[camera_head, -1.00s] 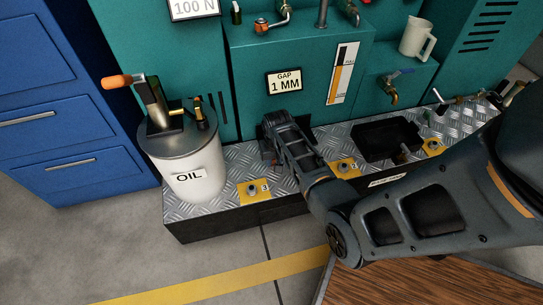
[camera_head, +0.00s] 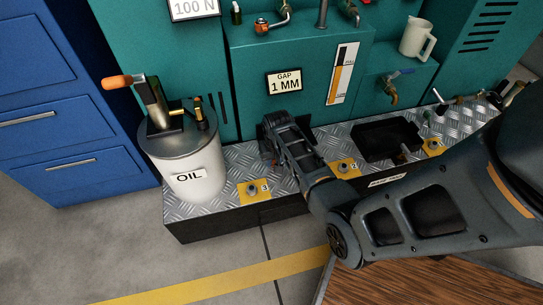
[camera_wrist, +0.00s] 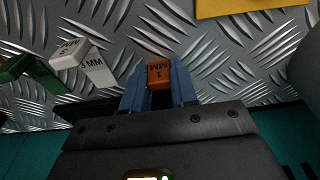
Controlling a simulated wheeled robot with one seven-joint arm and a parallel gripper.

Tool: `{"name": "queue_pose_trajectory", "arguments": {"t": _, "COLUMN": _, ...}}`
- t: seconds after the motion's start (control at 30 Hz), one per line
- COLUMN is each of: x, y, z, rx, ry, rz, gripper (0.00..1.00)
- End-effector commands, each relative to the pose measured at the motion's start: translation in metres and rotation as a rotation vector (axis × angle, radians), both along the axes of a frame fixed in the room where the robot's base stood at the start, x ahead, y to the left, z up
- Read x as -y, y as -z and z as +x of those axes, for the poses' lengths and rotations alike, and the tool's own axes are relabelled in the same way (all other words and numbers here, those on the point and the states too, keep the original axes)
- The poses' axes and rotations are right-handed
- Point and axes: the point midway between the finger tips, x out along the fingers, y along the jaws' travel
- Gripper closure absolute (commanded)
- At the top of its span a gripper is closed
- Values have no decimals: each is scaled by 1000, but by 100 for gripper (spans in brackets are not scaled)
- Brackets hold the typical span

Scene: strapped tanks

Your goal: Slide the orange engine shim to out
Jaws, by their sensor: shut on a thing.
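The orange engine shim (camera_wrist: 159,75), a small block marked 1 MM, sits between the two blue fingers of my gripper (camera_wrist: 160,88) in the wrist view. The fingers are shut on it, one on each side. In the head view my gripper (camera_head: 270,158) is low over the diamond-plate step, in front of the teal engine face and below the GAP 1 MM sign (camera_head: 284,82). My own wrist hides most of the shim and the place around it there.
A white block marked MM (camera_wrist: 84,62) and a green block (camera_wrist: 38,75) lie left of my gripper in the wrist view. The oil can (camera_head: 185,165) stands left on the step. A black tray (camera_head: 388,138) and yellow-plated bolts (camera_head: 253,190) are nearby.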

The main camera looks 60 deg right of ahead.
Motion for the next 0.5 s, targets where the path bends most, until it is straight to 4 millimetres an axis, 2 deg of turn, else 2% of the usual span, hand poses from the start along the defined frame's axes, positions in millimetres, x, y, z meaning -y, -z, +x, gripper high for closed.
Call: {"name": "queue_pose_trajectory", "arguments": {"t": 0.5, "x": -11, "y": 0, "z": -10, "rx": -2, "ry": -1, "rz": 1, "gripper": 100}}
